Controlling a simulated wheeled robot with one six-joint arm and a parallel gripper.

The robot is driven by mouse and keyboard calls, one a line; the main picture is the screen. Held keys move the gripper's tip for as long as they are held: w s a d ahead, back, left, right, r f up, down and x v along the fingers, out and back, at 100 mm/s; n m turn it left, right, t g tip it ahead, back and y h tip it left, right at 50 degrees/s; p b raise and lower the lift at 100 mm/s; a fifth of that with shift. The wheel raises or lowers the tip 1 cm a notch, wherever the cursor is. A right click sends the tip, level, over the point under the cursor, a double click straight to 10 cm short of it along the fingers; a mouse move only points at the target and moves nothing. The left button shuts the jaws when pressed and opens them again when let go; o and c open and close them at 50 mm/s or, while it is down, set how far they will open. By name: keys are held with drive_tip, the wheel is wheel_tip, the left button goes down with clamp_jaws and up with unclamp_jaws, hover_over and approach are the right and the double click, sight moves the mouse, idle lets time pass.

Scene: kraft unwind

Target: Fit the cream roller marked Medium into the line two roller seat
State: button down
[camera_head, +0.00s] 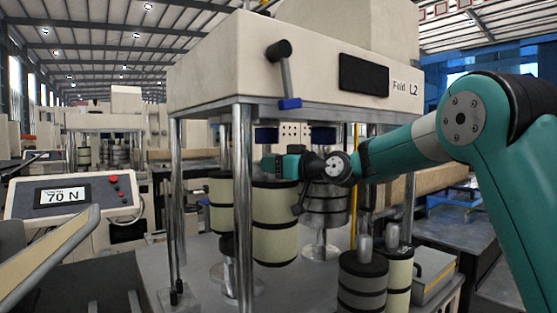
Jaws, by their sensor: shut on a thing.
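My teal arm reaches in from the right under the cream machine head marked "Fold L2" (405,84). My gripper (270,165) is small in view, just above a cream roller (275,226) with black bands. It appears shut on that roller's top; the fingertips are not clear. The roller hangs upright between the chrome posts. I cannot read any Medium marking on it. Another cream roller (221,205) stands to its left, partly behind a post. A round metal base (232,281) shows below them; I cannot tell whether it is the line two roller seat.
A grey roller (362,285) and another cream roller (399,283) stand at front right, beside a grey case (434,272). A dark grey roller (325,205) is behind my wrist. A chrome post (243,210) stands close in front. A console (72,197) reads 70 N.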

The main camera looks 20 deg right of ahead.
drive_tip(key=w+a+p, duration=0.2)
drive_tip(key=w+p, duration=0.5)
drive_tip(key=w, duration=0.1)
drive_tip(key=w+a+p, duration=0.3)
drive_tip(key=w+p, duration=0.5)
drive_tip(key=w, duration=0.1)
drive_tip(key=shift+a, duration=0.3)
idle(1.5)
drive_tip(key=shift+w+f, duration=0.1)
drive_tip(key=shift+w, duration=0.05)
drive_tip(key=shift+r+b, duration=0.3)
drive_tip(key=shift+b, duration=0.1)
idle(1.1)
